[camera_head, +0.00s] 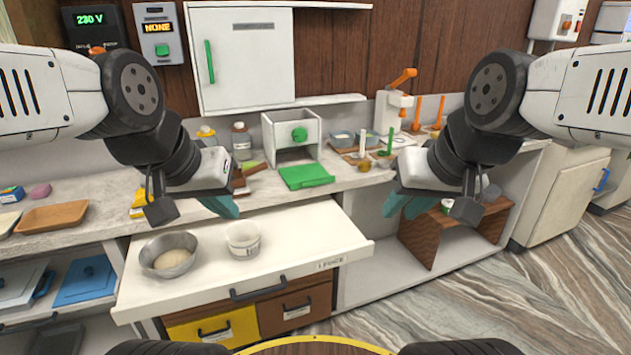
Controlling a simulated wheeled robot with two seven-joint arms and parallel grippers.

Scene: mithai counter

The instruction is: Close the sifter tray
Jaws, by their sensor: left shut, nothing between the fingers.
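A white box with a green knob (299,134) stands on the counter against the back wall and looks like the sifter. A green tray (305,176) sticks out at the foot of its open front, over the counter. My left gripper (222,206) is shut and empty, in front of the counter and to the left of the green tray. My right gripper (405,204) is held to the right of the tray, apart from it; the gap between its fingers is not clear.
Below the counter, a wide white drawer (310,232) stands pulled out, holding a metal bowl (168,262) and a white tub (243,240). Right of the sifter are small bowls on a wooden tray and a white press with an orange lever (403,79). A brown tray (51,217) lies left.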

